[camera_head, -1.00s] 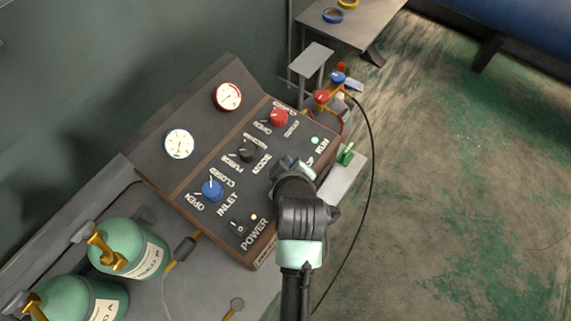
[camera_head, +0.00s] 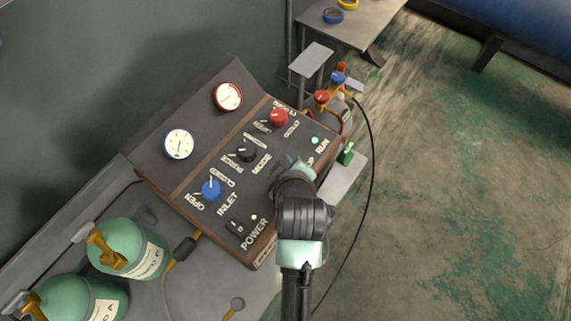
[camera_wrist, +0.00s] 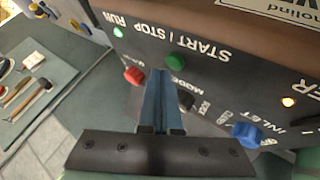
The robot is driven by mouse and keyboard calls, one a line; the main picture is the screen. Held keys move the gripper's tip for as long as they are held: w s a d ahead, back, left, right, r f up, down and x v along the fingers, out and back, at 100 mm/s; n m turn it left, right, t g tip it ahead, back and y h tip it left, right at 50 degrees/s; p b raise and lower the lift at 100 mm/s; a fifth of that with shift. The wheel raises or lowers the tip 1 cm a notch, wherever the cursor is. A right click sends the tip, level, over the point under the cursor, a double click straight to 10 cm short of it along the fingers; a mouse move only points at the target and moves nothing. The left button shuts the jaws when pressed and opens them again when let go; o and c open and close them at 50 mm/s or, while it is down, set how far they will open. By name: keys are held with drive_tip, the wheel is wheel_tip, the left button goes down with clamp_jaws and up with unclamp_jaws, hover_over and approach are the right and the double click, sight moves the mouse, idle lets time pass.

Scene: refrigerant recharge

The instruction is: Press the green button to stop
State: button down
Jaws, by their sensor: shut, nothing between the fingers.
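The green button (camera_wrist: 174,61) shows in the wrist view on the dark panel, beside the START / STOP lettering. My gripper (camera_wrist: 160,76) is shut and empty, its blue-grey fingers pointing at the panel, with the tips close below the button in the picture. Whether they touch it I cannot tell. In the head view my gripper (camera_head: 284,164) is over the right part of the control panel (camera_head: 180,196), and my wrist hides the button. The RUN light (camera_head: 315,140) glows green; it also shows in the wrist view (camera_wrist: 118,32).
The panel also carries a red knob (camera_head: 279,118), a black mode knob (camera_head: 246,152), a blue inlet knob (camera_head: 212,189) and two gauges. An amber light (camera_wrist: 288,102) glows near POWER. Green cylinders (camera_head: 128,247) stand at lower left. Open floor lies to the right.

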drive_tip(key=shift+f, duration=0.6)
idle(0.3)
drive_tip(key=shift+r+p, duration=0.45)
drive_tip(key=shift+r, duration=0.15)
wheel_tip(320, 180, up, 6)
drive_tip(key=p, duration=0.6)
idle(0.5)
